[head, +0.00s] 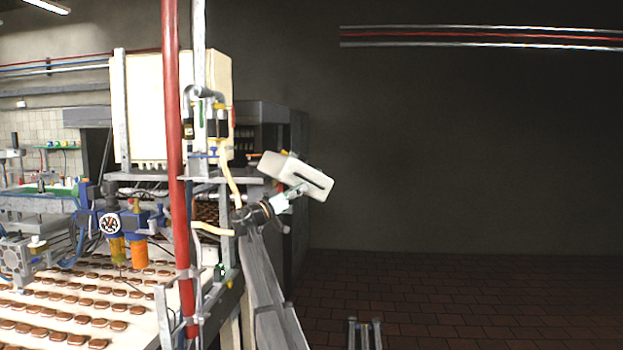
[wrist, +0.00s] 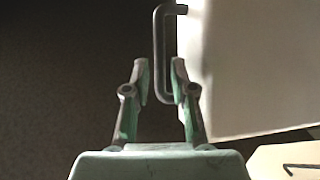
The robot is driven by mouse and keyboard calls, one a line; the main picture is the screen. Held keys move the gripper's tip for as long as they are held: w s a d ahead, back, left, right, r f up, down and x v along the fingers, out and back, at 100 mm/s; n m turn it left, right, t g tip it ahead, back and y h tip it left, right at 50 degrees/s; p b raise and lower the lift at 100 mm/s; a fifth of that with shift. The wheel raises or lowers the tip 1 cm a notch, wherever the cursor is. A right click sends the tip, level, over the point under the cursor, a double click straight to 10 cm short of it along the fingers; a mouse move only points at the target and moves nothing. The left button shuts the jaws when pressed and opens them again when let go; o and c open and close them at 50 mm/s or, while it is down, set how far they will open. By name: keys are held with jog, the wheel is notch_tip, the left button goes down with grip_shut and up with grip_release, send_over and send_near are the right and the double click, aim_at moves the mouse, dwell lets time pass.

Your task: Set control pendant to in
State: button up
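The control pendant (head: 297,175) is a white, tilted box right of the machine in the head view. In the wrist view its pale panel (wrist: 245,60) fills the upper right. A dark grey bar handle (wrist: 159,35) stands out from the panel's left edge. My gripper (wrist: 161,72) is open, with its two green-sided fingers on either side of the lower part of the handle. The left finger is close to the bar, and a gap shows on the right. In the head view my gripper (head: 292,193) is small and close against the pendant; its fingertips are hard to make out.
A red vertical pipe (head: 175,150) and a cream cabinet (head: 140,100) stand left of the pendant. A conveyor (head: 140,330) with rows of brown biscuits runs at lower left. The tiled floor (head: 450,300) at right is mostly clear. A pale surface (wrist: 270,155) shows at the wrist view's lower right.

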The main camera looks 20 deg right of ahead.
aim_at(311, 182)
jog(key=shift+p+x, duration=0.65)
jog(key=shift+x, duration=1.85)
grip_shut()
